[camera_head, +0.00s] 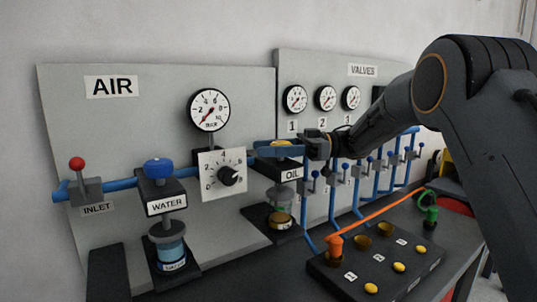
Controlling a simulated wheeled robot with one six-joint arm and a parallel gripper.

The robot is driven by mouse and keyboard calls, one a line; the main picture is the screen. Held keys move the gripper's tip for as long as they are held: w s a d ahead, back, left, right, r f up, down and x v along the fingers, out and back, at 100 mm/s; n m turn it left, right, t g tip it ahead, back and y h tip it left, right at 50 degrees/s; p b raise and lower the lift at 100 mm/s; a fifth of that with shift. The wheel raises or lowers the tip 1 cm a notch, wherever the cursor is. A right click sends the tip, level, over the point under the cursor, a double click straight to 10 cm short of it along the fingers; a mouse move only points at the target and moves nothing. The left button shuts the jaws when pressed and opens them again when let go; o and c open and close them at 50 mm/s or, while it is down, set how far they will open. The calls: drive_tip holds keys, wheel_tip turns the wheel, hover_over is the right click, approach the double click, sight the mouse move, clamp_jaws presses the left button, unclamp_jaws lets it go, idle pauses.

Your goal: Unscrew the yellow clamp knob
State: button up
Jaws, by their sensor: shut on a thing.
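The yellow clamp knob (281,143) sits on top of the black OIL unit (286,171) on the grey panel, and only a small patch of yellow shows. My gripper (276,149) reaches in from the right, its blue fingers level at the top of the OIL unit. The fingers are shut on the yellow knob and hide most of it. A glass bowl (280,219) with yellowish liquid stands below the OIL label.
A dial box (222,175) and a gauge (209,110) stand close left of my fingers. The WATER unit (161,190) with a blue knob is further left. Blue pipes with valves (373,165) run right, below my arm. A black box with yellow buttons (371,288) lies in front.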

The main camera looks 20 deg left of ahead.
drive_tip(key=shift+s+d+n+g+h+b, duration=0.15)
drive_tip(key=shift+s+n+g+h+b, duration=0.1)
drive_tip(key=shift+n+g+h+b, duration=0.65)
drive_tip(key=shift+r+g, duration=0.1)
drive_tip(key=shift+g, duration=0.3)
drive_tip(key=o, duration=1.1)
drive_tip(key=shift+c, duration=0.2)
drive_tip(key=shift+d, duration=0.1)
